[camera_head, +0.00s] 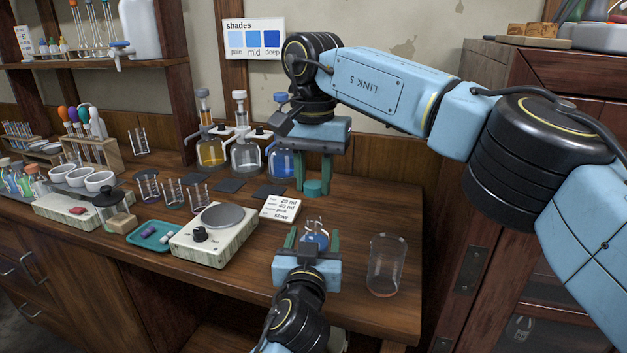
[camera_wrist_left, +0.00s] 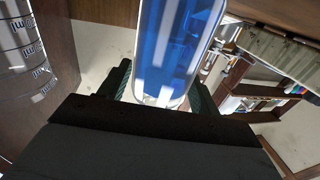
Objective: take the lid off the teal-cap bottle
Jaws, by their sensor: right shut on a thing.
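A bottle with blue liquid (camera_head: 317,240) is between the fingers of my left gripper (camera_head: 312,242), low at the table's front. Its upper part looks clear, with no cap on it. The bottle fills the middle of the left wrist view (camera_wrist_left: 178,45), with a finger on each side; whether both fingers press on it is unclear. The teal lid (camera_head: 314,188) is between the fingertips of my right gripper (camera_head: 314,180), which points down and is shut on it. The lid shows above and apart from the bottle.
A clear glass beaker (camera_head: 387,265) stands right of my left gripper. A white hotplate (camera_head: 205,238) and a note card (camera_head: 281,208) are to the left. Amber (camera_head: 210,152), clear (camera_head: 245,157) and blue (camera_head: 282,163) bottles stand at the back. A wooden cabinet borders the right.

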